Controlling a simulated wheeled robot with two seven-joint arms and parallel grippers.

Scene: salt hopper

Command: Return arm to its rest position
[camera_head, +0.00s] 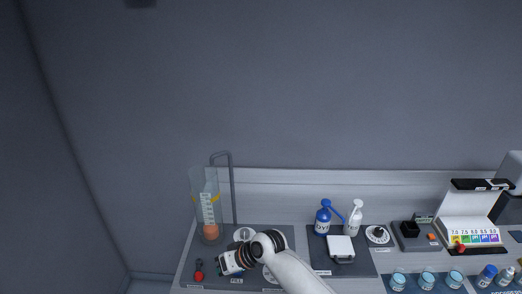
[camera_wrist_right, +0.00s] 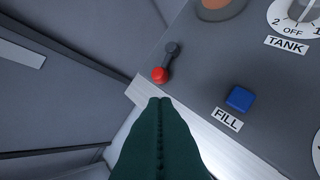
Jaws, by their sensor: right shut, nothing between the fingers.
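My right arm comes in from the bottom of the head view. My right gripper (camera_head: 222,265) is over the front left of the counter, beside a red-knobbed lever (camera_head: 199,271). In the right wrist view the right gripper's dark green fingers (camera_wrist_right: 160,103) are shut and empty. Their tips are just below the lever's red knob (camera_wrist_right: 160,75); I cannot tell whether they touch it. A blue FILL button (camera_wrist_right: 239,98) is to the right of the fingers. My left gripper is not in view.
A clear cylinder (camera_head: 205,190) with a scale stands behind the lever. A TANK dial (camera_wrist_right: 300,14) is on the same panel. Blue and white bottles (camera_head: 323,217), a white case (camera_head: 341,247) and several jars (camera_head: 427,280) stand to the right. The space above the counter is clear.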

